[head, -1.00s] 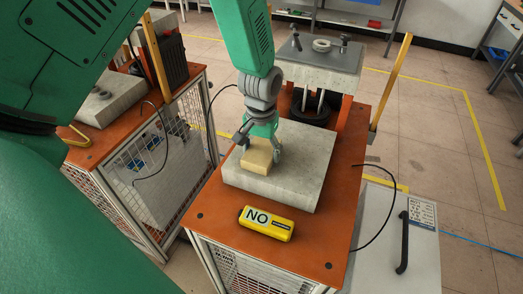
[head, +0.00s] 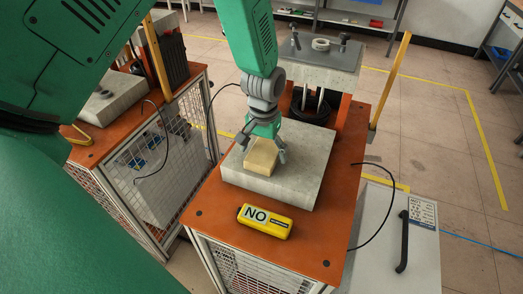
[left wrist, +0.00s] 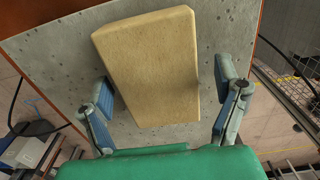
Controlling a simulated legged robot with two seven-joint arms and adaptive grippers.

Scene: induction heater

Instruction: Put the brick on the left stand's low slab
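The tan brick (head: 260,156) is at the low grey slab (head: 300,190) of the middle orange stand, near that slab's left side; I cannot tell if it rests flat. My left gripper (head: 264,146) is over it, pointing down. In the left wrist view the fingers (left wrist: 165,95) are spread on either side of the brick (left wrist: 155,65), with a clear gap at the right finger. The left finger is close to the brick's edge; contact is unclear. Another orange stand at the left bears a low grey slab (head: 118,92). My right gripper is out of view.
A yellow box marked NO (head: 264,221) lies on the middle stand's front. Behind the low slab a raised slab (head: 318,72) carries clamps. Black cables hang near both stands.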

